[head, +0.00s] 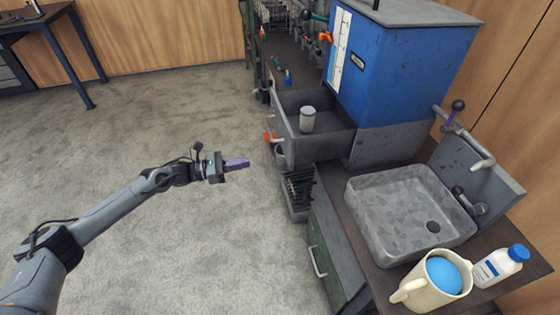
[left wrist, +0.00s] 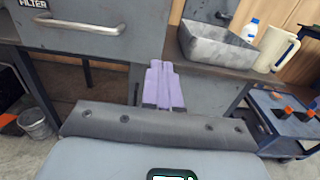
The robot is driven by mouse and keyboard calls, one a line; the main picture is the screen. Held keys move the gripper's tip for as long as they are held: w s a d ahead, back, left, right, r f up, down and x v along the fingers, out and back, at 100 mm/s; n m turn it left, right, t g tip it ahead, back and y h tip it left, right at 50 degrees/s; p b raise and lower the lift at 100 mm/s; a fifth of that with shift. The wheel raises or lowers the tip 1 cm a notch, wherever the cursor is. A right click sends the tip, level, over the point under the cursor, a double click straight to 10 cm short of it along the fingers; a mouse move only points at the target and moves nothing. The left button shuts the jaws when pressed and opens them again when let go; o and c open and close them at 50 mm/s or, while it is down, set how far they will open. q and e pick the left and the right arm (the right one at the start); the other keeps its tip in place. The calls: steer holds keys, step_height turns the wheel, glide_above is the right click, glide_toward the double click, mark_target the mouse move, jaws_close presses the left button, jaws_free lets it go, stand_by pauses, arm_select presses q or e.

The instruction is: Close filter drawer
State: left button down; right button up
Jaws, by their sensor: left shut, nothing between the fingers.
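The grey filter drawer (head: 334,138) stands pulled out from below the blue cabinet (head: 400,65) in the head view. A pale canister (head: 307,119) stands upright inside it. In the left wrist view the drawer's front (left wrist: 120,47) fills the upper left, with its bar handle (left wrist: 75,24) and a FILTER label (left wrist: 34,4). My left gripper (head: 247,162) has purple fingers, pressed together and empty. It is in front of the drawer, apart from it in the head view. In the left wrist view the fingertips (left wrist: 160,66) point just right of the drawer front. My right gripper is not in view.
A stone sink (head: 385,240), a cream mug (head: 435,280) and a white bottle with blue cap (head: 500,266) are on the counter at right. A dark slotted crate (head: 297,208) is below the drawer. A bucket (left wrist: 37,124) shows at lower left. Open carpet lies left.

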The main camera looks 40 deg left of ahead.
mark_target(290, 155)
arm_select(q)
steer(key=b+x, duration=0.4)
steer(key=x, duration=0.8)
steer(key=shift+w+d+b, duration=0.2)
steer(key=shift+d+b, duration=0.1)
